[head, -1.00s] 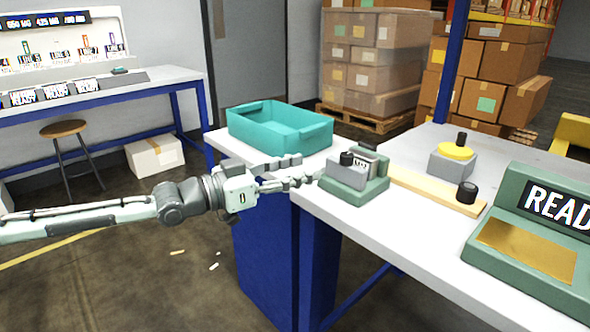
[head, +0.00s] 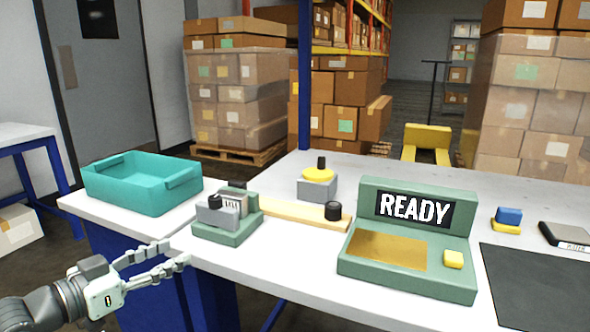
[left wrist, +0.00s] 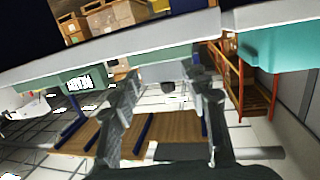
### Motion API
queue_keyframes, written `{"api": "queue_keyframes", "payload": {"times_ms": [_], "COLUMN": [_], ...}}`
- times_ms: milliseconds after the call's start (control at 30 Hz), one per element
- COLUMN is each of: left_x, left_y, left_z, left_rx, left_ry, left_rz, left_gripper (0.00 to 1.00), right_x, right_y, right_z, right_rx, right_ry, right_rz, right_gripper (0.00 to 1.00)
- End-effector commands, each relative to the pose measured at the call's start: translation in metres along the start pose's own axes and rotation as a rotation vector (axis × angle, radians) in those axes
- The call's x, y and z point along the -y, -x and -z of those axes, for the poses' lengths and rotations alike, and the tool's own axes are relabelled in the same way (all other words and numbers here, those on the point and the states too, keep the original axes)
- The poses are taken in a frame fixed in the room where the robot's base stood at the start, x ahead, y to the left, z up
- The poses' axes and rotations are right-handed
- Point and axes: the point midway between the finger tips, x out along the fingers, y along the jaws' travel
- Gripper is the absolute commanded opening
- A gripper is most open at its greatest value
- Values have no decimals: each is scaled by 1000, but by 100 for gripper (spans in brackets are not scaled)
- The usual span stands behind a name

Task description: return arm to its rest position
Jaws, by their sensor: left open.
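My left gripper (head: 160,258) is open and empty in the head view, at the lower left. Its fingers point right, near the front left edge of the white table and apart from the green clamp-like fixture (head: 228,222). In the left wrist view its two fingers (left wrist: 165,110) are spread with nothing between them, and the table edge (left wrist: 130,45) crosses above them. The green plotter station (head: 408,285) with a READY display and a brass plate stands on the table. My right gripper is not in view.
A teal bin (head: 143,188) stands at the table's left end. A wooden bar (head: 290,214) with a black knob and a yellow-topped grey button block (head: 317,184) lie behind the fixture.

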Motion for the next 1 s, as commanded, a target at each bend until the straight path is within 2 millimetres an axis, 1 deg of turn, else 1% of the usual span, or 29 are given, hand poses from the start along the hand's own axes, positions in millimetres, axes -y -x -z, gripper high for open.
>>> {"api": "queue_keyframes", "payload": {"times_ms": [33,67,100,167,200,267,300,367,400,467,500,600,700,800,1000], "left_x": [-4,-7,-10,-16,-20,-29,-36,-49,-59,-74,-85,-108,-122,-129,-129], "left_y": [0,1,3,9,15,27,37,55,69,89,102,131,149,158,159], "left_z": [-36,-58,-89,-135,-165,-208,-236,-276,-300,-330,-346,-374,-388,-393,-394], "left_rx": [63,110,175,281,355,469,548,670,752,864,934,1074,1160,1198,1204], "left_ry": [13,12,10,12,17,27,38,58,74,99,117,154,177,185,185], "left_rz": [25,42,68,110,140,186,219,265,294,333,356,399,424,434,435], "left_gripper": [46,46,46,46,46,46,46,46,46,46,46,46,46,46,46], "right_x": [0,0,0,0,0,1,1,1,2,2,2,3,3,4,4], "right_y": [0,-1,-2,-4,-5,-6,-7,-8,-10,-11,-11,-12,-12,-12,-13], "right_z": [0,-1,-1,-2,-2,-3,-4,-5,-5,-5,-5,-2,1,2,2], "right_rx": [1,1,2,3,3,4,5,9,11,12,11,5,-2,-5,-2], "right_ry": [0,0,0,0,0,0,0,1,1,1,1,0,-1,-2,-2], "right_rz": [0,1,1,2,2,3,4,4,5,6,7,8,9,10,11], "right_gripper": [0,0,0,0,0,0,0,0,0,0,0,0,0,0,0]}}
